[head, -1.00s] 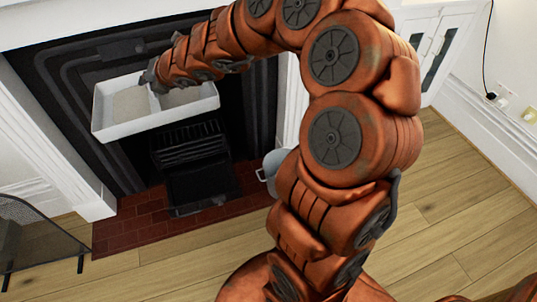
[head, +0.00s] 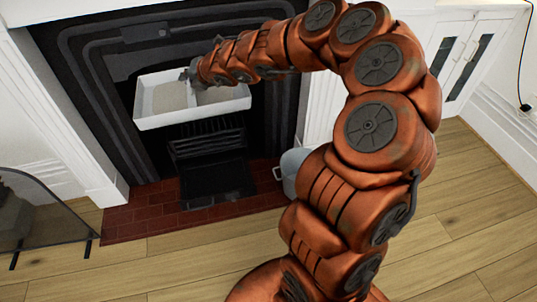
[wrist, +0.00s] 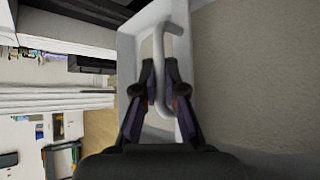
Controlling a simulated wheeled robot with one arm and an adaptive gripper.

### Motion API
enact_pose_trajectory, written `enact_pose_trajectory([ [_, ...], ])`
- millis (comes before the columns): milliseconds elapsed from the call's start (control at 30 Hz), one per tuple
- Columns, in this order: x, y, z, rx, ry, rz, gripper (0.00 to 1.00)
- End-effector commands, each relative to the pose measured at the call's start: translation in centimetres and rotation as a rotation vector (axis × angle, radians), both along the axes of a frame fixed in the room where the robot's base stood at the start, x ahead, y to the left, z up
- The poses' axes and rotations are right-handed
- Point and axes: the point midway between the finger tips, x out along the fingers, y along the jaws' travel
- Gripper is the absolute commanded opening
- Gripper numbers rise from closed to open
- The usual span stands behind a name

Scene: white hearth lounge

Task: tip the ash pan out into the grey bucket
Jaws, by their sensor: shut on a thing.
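The ash pan (head: 165,119) is a white rectangular tray with pale grey ash (head: 168,97) in it. It is held up in front of the fireplace opening and looks roughly level. My gripper (head: 193,78) is shut on its bar handle, which shows between the fingers in the wrist view (wrist: 160,75). Ash also fills much of the right of the wrist view (wrist: 255,65). The grey bucket (head: 290,172) stands at the right end of the brick hearth, lower and to the right of the pan. My arm hides part of it, and its inside cannot be made out.
A black grate (head: 208,148) sits in the fireplace below the pan. The red brick hearth (head: 150,212) lies in front. A mesh fire screen (head: 45,220) stands at the left. White fireplace surround edges the opening. The wooden floor (head: 170,265) in front is clear.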

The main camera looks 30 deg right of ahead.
Motion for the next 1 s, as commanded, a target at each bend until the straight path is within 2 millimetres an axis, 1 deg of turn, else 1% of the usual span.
enact_pose_trajectory([
  [100,0.1,-0.4,-0.3,-0.004,-0.003,-0.006,0.00],
  [367,0.4,-0.7,-0.9,-0.002,-0.005,-0.006,0.00],
  [600,0.4,-0.9,-1.9,-0.001,0.003,-0.005,0.00],
  [800,0.9,-1.7,-3.9,0.005,0.002,-0.012,0.00],
  [967,1.4,-2.8,-6.0,0.004,0.000,-0.020,0.00],
  [1000,1.5,-3.1,-6.8,0.006,0.000,-0.023,0.00],
])
